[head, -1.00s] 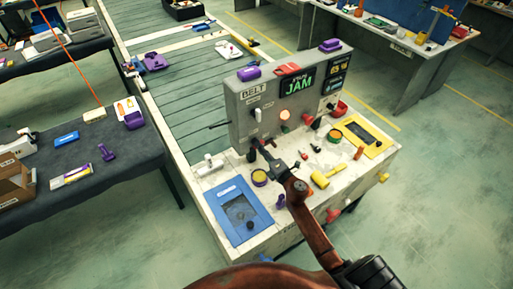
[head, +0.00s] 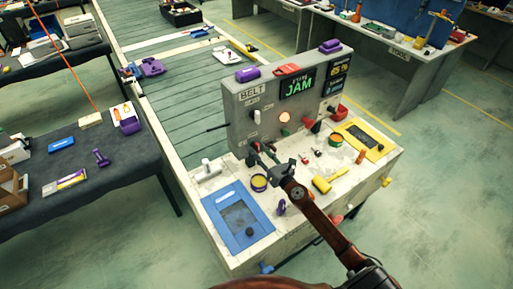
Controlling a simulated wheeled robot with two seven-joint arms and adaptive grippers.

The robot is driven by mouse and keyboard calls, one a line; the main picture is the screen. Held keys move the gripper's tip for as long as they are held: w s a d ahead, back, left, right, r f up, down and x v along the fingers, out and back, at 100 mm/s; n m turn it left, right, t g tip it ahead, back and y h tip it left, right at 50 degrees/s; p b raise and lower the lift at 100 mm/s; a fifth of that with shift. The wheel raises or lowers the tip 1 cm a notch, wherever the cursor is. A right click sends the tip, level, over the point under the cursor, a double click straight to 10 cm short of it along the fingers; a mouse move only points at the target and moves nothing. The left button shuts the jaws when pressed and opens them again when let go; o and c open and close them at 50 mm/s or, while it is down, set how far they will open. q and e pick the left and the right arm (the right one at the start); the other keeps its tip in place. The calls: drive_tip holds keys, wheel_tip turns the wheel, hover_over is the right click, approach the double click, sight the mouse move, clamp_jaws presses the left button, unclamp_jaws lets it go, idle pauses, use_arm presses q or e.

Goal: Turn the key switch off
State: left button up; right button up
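A grey control panel (head: 240,128) labelled BELT stands upright at the back of a white console. Its display (head: 298,84) reads JAM in green. A pale switch lever (head: 257,117) sits below the BELT label; a lit round lamp (head: 285,118) and a red knob (head: 308,121) are to its right. I cannot tell for certain which control is the key switch. My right gripper (head: 261,154) is in front of the panel's lower left, below the pale lever and apart from it. Its dark fingers are small and overlap dark parts behind them. My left gripper is out of view.
The console top holds a blue-framed tray (head: 212,212), a yellow-framed plate (head: 377,153), a yellow hammer (head: 322,185) and several small loose parts. A conveyor (head: 170,95) runs behind the panel. A dark-covered table (head: 110,185) is at the left. Floor is clear at the right.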

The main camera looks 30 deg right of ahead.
drive_tip(key=s, duration=0.6)
drive_tip(key=shift+d, duration=0.2)
idle(0.4)
